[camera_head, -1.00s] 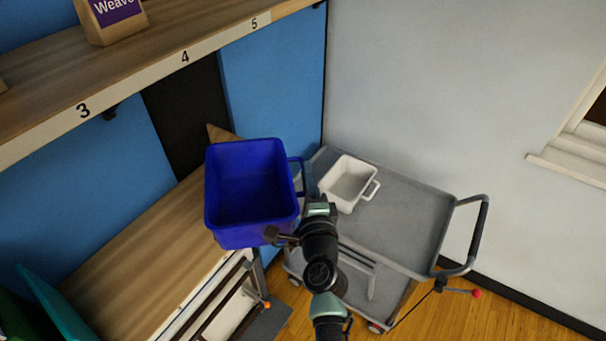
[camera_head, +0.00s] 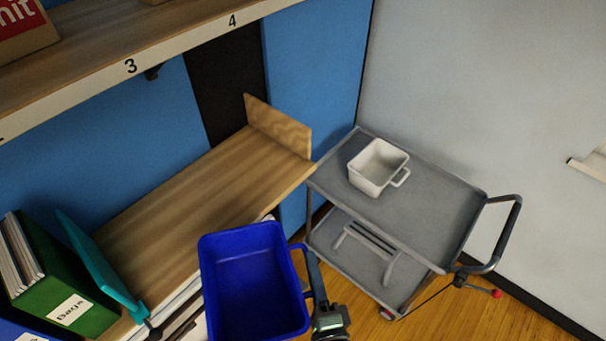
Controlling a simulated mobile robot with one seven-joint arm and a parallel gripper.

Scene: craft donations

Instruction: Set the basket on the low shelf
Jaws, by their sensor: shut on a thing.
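The blue basket (camera_head: 253,310) is empty, open side up, at the bottom middle of the view. My gripper (camera_head: 315,282) is at its right side, shut on the basket's handle; the fingertips are partly hidden. The low shelf (camera_head: 190,200) is the wooden board to the left and behind, with an upright wooden end panel (camera_head: 280,127) at its far right end. In the picture the basket overlaps the shelf's front edge, held up in front of it. I cannot tell its exact height above the shelf.
A green box file (camera_head: 60,285) and a teal bookend (camera_head: 100,268) stand at the shelf's left end; the board right of them is bare. An upper shelf (camera_head: 160,50) overhangs it. A grey cart (camera_head: 425,215) with a white bin (camera_head: 377,167) stands to the right.

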